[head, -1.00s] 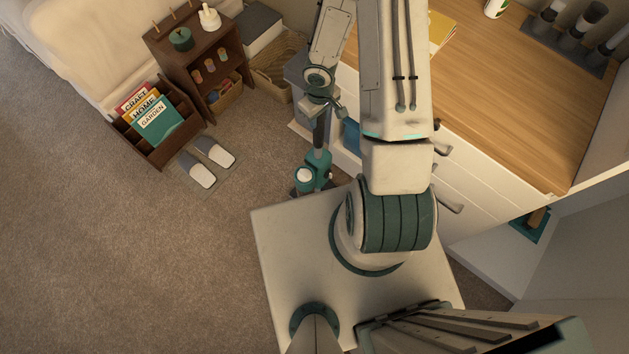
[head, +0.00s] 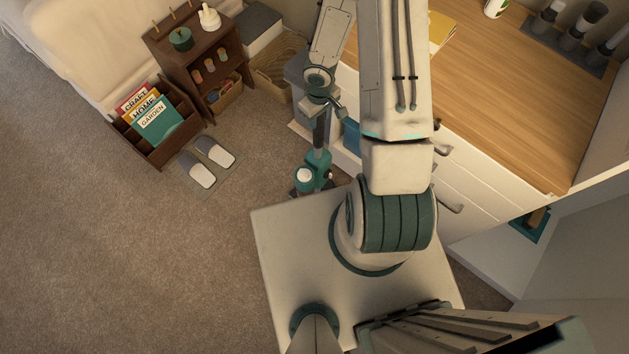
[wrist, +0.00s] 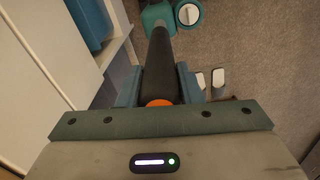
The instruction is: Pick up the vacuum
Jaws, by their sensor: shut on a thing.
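The vacuum (head: 316,177) stands upright on the floor beside the white drawer unit in the head view, with a teal lower body and a dark tube rising from it. In the wrist view the vacuum's dark tube (wrist: 166,62) runs from the teal body at the top down between my fingers, with an orange ring near the palm. My gripper (wrist: 160,88) is shut on this tube, one finger on each side. In the head view my arm partly hides the vacuum's upper part and the grip.
The white drawer unit with a wooden top (head: 520,90) stands close at the right. At the left are a magazine rack (head: 160,150), slippers (head: 215,152), a small dark shelf (head: 195,55) and a woven basket (head: 270,82). Carpet at the lower left is clear.

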